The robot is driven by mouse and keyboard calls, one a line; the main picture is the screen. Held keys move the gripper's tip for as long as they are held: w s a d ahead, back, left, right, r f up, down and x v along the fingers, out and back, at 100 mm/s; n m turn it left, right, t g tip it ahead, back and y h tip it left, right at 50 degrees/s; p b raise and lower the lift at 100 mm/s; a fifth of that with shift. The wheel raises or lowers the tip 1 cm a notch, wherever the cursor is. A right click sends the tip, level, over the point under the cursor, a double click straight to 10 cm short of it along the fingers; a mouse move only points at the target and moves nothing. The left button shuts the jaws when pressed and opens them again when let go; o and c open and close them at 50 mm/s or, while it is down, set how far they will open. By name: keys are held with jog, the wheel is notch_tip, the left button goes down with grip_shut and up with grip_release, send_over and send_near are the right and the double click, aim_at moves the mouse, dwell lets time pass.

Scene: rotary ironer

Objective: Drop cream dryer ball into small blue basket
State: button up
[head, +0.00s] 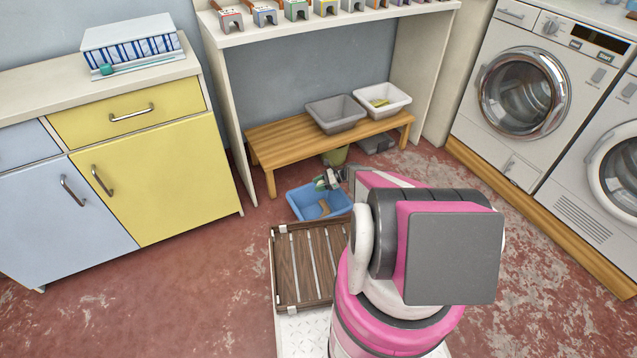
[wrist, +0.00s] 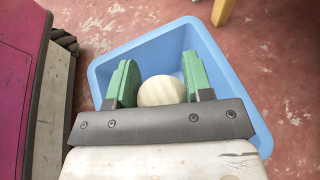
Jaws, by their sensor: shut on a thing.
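The cream dryer ball (wrist: 163,91) sits between the two green fingers of my gripper (wrist: 160,75), which is shut on it. In the wrist view the ball and fingers are over the small blue basket (wrist: 116,64), whose open inside shows behind them. In the head view the basket (head: 305,205) stands on the floor, and my gripper (head: 328,181) is above its back right part. I cannot make out the ball in the head view. A brown curved thing (head: 325,207) shows inside the basket there.
A wooden bench (head: 285,141) behind the basket carries a grey bin (head: 335,113) and a white bin (head: 383,100). An olive container (head: 335,156) is under it. A slatted wooden tray (head: 303,264) lies in front of the basket. Red floor is clear at left.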

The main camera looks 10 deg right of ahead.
notch_tip(320, 180, down, 3)
jog(key=shift+f, duration=0.2)
jog(key=o, duration=1)
jog(key=shift+c, duration=0.2)
jog(key=v, duration=1)
jog(key=shift+d, duration=0.4)
jog(key=shift+r, duration=0.15)
